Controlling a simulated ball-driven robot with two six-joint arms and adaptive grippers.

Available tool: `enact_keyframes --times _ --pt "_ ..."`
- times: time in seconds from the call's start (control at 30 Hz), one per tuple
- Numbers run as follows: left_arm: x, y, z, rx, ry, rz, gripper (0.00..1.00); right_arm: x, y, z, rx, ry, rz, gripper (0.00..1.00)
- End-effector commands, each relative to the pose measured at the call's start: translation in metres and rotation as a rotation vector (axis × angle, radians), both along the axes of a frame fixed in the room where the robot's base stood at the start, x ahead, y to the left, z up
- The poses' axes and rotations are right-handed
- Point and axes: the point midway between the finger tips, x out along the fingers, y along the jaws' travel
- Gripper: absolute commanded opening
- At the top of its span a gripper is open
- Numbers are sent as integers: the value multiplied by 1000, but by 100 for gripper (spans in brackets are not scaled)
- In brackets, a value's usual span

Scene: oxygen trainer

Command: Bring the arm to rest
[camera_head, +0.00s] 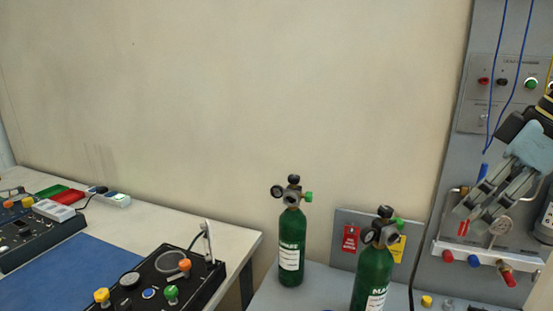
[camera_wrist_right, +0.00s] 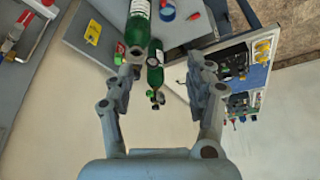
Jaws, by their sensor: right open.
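My right gripper (camera_head: 482,222) is at the right side of the head view, in front of the grey panel. Its jaws are open and empty. It also shows in the right wrist view (camera_wrist_right: 168,70), with its fingers spread apart. Two green oxygen cylinders stand upright: one in the middle (camera_head: 291,246) and one nearer on the right (camera_head: 372,280). In the wrist view the cylinders (camera_wrist_right: 154,76) appear between the fingers but farther off, and I see no contact. My left gripper is not in view.
A grey panel (camera_head: 483,150) with knobs, blue cables and a white shelf stands at the right. A white table (camera_head: 150,222) at left holds a blue mat (camera_head: 70,272) and control boxes (camera_head: 165,278). Red and yellow tags (camera_head: 350,238) hang behind the cylinders. The wall area above is clear.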

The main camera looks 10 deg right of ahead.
Motion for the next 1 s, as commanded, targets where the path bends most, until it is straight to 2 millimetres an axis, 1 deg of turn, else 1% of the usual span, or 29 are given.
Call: enact_keyframes --times 0.03,0.1,0.17,0.33,0.57,0.77,0.9,1.0 --pt "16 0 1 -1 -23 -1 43 0 0 0 0 0 0 55" --pt "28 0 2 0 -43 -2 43 -3 5 -10 2 0 1 55" --pt "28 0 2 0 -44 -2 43 -5 8 -17 2 -1 2 55" --pt "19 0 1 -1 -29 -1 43 -11 19 -38 2 -7 -3 55" --pt "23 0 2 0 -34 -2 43 -30 42 -78 1 -17 -30 55" --pt "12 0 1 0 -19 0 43 -59 68 -119 -5 -24 -101 55" --pt "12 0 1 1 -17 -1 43 -90 84 -143 -22 -17 -192 55" --pt "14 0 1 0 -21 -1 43 -113 91 -155 -44 -4 -265 55"
